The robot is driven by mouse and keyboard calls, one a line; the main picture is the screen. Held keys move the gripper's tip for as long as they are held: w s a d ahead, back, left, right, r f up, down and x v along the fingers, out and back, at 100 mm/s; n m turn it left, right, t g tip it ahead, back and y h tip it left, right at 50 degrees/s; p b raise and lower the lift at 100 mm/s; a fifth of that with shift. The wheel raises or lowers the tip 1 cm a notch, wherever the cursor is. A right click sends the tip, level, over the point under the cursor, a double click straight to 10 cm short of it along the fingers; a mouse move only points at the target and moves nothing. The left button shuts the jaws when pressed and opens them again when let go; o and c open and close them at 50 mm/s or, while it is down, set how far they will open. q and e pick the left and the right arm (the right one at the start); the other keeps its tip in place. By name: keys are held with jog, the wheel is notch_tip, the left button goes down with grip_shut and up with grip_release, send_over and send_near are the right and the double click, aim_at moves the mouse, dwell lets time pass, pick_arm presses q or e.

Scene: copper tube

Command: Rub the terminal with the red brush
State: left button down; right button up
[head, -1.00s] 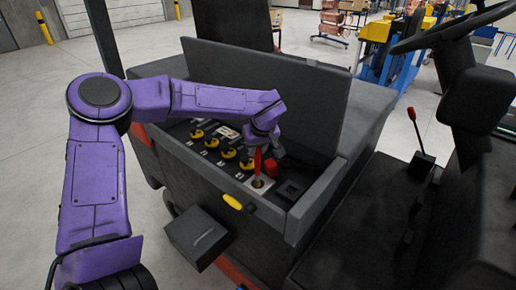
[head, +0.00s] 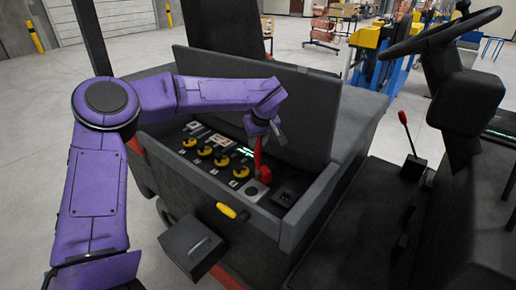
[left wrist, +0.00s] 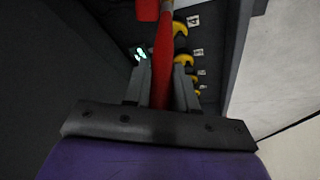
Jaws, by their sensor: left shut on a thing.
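My left gripper (head: 262,130) is shut on the red brush (head: 257,156), above the open compartment of the dark machine. In the left wrist view, the gripper's grey fingers (left wrist: 159,78) sit on both sides of the red brush handle (left wrist: 162,55). The brush points down, and its tip is hard to make out. A round grey terminal (head: 252,190) lies on the panel below and slightly left of the brush, which looks apart from it. A red block (head: 265,173) is beside it and shows in the left wrist view (left wrist: 147,10). My right gripper is not in view.
Several yellow-and-black knobs (head: 221,159) line the panel. The raised lid (head: 300,105) stands close behind my gripper. A yellow handle (head: 227,210) is on the front wall. A steering wheel (head: 445,30) and a red lever (head: 403,118) are at right.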

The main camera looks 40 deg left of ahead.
pick_arm(q)
jog(key=shift+r, duration=1.1)
jog(key=shift+r, duration=1.55)
